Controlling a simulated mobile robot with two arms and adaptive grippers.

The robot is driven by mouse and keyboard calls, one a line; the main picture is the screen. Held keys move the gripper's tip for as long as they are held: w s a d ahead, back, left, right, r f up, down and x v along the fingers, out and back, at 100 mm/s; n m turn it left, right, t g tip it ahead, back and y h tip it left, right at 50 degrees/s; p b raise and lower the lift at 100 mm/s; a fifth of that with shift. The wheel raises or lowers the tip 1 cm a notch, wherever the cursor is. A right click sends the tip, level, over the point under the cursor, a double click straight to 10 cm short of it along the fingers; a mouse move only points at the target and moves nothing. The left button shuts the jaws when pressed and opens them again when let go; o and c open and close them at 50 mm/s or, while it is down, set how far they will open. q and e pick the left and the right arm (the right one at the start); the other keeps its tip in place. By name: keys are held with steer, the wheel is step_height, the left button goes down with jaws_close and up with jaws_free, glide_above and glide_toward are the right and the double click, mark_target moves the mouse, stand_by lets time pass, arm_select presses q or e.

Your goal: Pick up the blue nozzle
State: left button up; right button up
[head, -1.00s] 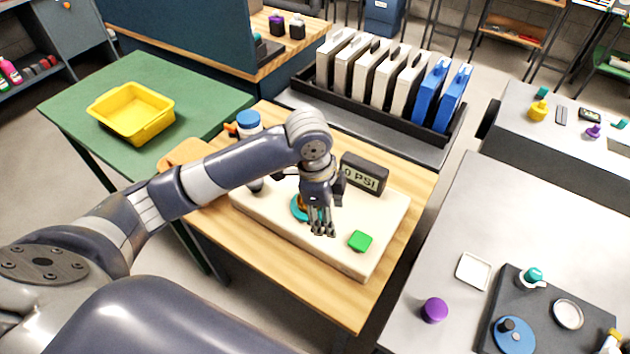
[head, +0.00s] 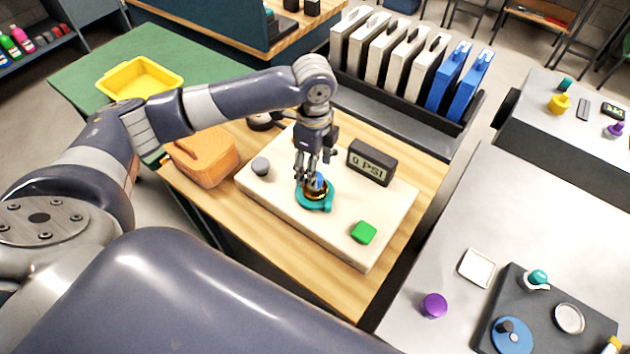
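A small blue piece, seemingly the blue nozzle (head: 319,181), sits on a brass-coloured fitting in a teal ring (head: 314,201) on the cream board. My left gripper (head: 314,177) points down directly over the fitting, with its fingertips close around the blue piece. The fingers partly hide it, and I cannot tell whether they touch it or have closed. My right gripper is not in view.
A grey table (head: 420,275) stands at the right.

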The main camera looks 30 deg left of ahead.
arm_select(q)
step_height(320, 180, down, 4)
steer(key=shift+f+p, duration=0.1)
steer(key=shift+p, duration=0.4)
steer(key=c, duration=1.2)
steer(key=shift+w, duration=0.1)
